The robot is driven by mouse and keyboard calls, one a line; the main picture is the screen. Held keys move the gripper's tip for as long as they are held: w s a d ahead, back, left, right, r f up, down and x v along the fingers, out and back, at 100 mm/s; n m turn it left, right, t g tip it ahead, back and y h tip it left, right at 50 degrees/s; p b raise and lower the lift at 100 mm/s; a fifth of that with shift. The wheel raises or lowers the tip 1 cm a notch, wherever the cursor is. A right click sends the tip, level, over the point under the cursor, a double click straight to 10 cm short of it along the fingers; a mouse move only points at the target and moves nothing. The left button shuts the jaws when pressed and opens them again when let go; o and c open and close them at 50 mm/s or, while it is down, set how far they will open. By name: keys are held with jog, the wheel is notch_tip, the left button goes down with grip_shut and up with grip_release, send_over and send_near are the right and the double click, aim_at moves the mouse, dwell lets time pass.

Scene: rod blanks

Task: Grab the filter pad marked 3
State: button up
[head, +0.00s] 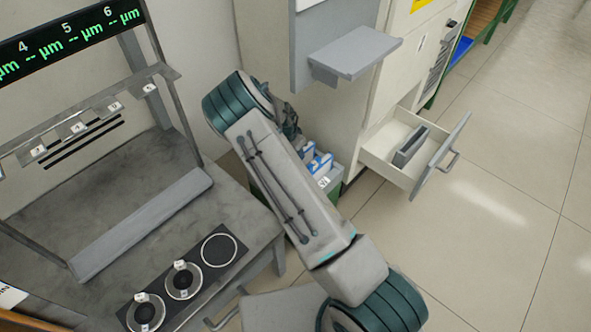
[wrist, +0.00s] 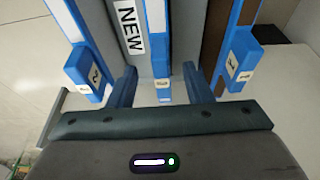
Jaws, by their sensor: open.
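In the wrist view several blue-framed filter pads stand on edge. The left pad has a tab (wrist: 88,72) that looks marked 2, and the right pad a tab (wrist: 240,64) that looks marked 1. Between them is a middle blue pad (wrist: 157,22) with a small white label too small to read surely. My gripper (wrist: 162,74) is open, with one dark blue finger on each side of the middle pad's end; I cannot tell whether they touch it. In the head view the pads (head: 320,163) show in part beside my arm, which hides my gripper.
A white NEW label (wrist: 129,27) sits left of the middle pad. The pads stand in a green bin (head: 333,182) beside a cabinet with an open drawer (head: 390,150). A grey bench (head: 225,205) with round holders stands left. Floor at right is clear.

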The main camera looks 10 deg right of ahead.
jog(key=b+x, duration=0.1)
jog(key=x, duration=0.4)
jog(key=shift+a+b, duration=0.1)
jog(key=shift+b, duration=0.25)
jog(key=shift+c, duration=0.3)
jog(key=shift+r, duration=0.1)
grip_shut()
